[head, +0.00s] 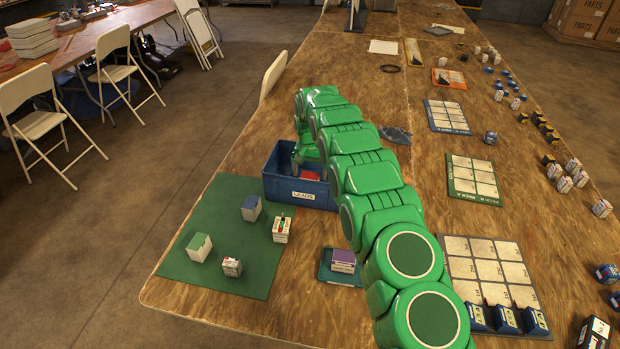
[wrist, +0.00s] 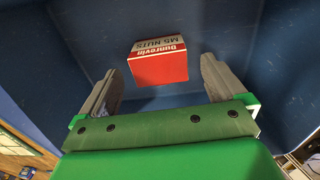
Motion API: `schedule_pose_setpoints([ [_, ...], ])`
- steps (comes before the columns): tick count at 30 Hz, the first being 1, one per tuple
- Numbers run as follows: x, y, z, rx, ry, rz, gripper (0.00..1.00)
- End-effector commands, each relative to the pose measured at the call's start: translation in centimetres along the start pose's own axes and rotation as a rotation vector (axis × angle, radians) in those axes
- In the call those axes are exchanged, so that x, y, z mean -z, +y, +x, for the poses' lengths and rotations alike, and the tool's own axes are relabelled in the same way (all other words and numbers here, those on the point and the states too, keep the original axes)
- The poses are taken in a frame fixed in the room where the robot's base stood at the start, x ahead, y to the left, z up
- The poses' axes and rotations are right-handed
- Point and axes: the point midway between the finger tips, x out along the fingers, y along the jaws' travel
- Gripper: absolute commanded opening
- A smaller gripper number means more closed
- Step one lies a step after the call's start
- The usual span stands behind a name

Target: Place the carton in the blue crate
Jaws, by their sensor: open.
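The blue crate (head: 276,187), labelled LEADS, stands on the wooden table left of my arm. In the wrist view its blue inner walls and floor (wrist: 230,35) surround the gripper. A red and white carton (wrist: 158,66), marked Dunrovin M5 NUTS, is inside the crate. Its red face also shows in the head view (head: 311,176). My gripper (wrist: 159,75) is open, its fingers apart on either side of the carton with gaps visible. In the head view my arm partly hides the crate's right side. Whether the carton rests on the floor is hard to tell.
A green mat (head: 215,265) with several small cartons lies in front of the crate. A small dark tray (head: 334,279) with a purple-topped carton sits nearby. Gridded pads (head: 490,246) and many small boxes lie to the right of my arm.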

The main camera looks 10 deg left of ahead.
Motion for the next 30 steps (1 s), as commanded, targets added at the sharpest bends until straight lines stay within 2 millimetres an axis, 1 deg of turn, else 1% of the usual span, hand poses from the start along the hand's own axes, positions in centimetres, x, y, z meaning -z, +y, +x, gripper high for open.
schedule_pose_setpoints([
  [1,0.1,0.0,-1.1,0.001,0.003,0.000,0.98],
  [6,0.1,0.0,-4.4,0.001,0.005,0.000,0.98],
  [9,0.0,0.0,-6.0,-0.001,0.001,0.000,0.98],
  [12,0.0,0.0,-7.1,-0.001,0.000,0.000,0.98],
  [15,0.0,0.0,-7.8,0.000,0.001,0.000,0.98],
  [22,0.0,0.1,-8.1,-0.001,-0.001,0.000,0.98],
  [25,-0.2,0.5,-8.5,-0.003,-0.002,0.001,0.98],
  [27,-0.4,1.2,-9.3,-0.006,-0.003,0.003,0.98],
  [30,-1.0,2.7,-11.2,-0.010,-0.002,0.006,0.98],
])
